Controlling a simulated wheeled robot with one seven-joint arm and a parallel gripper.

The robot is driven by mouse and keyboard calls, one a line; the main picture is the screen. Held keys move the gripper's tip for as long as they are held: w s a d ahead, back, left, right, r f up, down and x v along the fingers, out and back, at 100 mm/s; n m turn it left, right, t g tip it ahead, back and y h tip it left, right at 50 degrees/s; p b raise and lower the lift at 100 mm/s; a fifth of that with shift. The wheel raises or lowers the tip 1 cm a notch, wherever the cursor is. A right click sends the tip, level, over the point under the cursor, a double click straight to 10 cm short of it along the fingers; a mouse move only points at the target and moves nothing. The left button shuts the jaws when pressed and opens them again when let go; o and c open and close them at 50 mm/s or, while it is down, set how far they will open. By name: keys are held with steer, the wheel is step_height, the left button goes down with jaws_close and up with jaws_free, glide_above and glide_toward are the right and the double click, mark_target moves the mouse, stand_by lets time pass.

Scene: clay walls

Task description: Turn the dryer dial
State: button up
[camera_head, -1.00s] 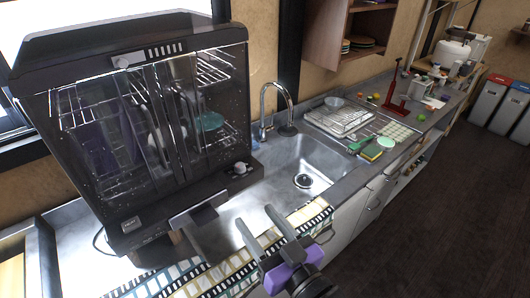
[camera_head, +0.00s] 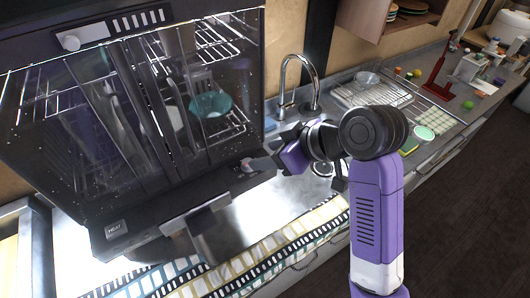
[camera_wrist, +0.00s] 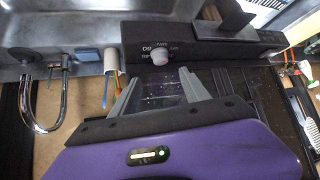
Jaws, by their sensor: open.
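The dish dryer (camera_head: 150,190) is a large black cabinet with clear front panels, standing on the counter at the left. Its dial (camera_head: 247,164) is a small pale knob at the right end of the lower front strip. In the wrist view the dial (camera_wrist: 159,56) stands out from the black panel, just beyond the fingertips and roughly between them. My gripper (camera_head: 268,158) is open and empty, close to the right of the dial in the head view. Its two grey fingers (camera_wrist: 159,76) show apart in the wrist view; I see no contact with the dial.
A sink faucet (camera_head: 295,85) rises behind my gripper, and my arm hides most of the sink. A drying rack (camera_head: 375,93) lies further right. A patterned towel (camera_head: 235,250) covers the counter's front edge. A teal bowl (camera_head: 210,104) sits inside the dryer.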

steer(key=shift+s+f+p+x, duration=0.15)
steer(key=shift+p+x, duration=0.25)
steer(key=shift+x, duration=1.5)
steer(key=shift+s+f+p+x, duration=0.15)
steer(key=shift+p+x, duration=0.2)
steer(key=shift+x, duration=1.6)
steer(key=shift+d, duration=0.15)
jaws_close()
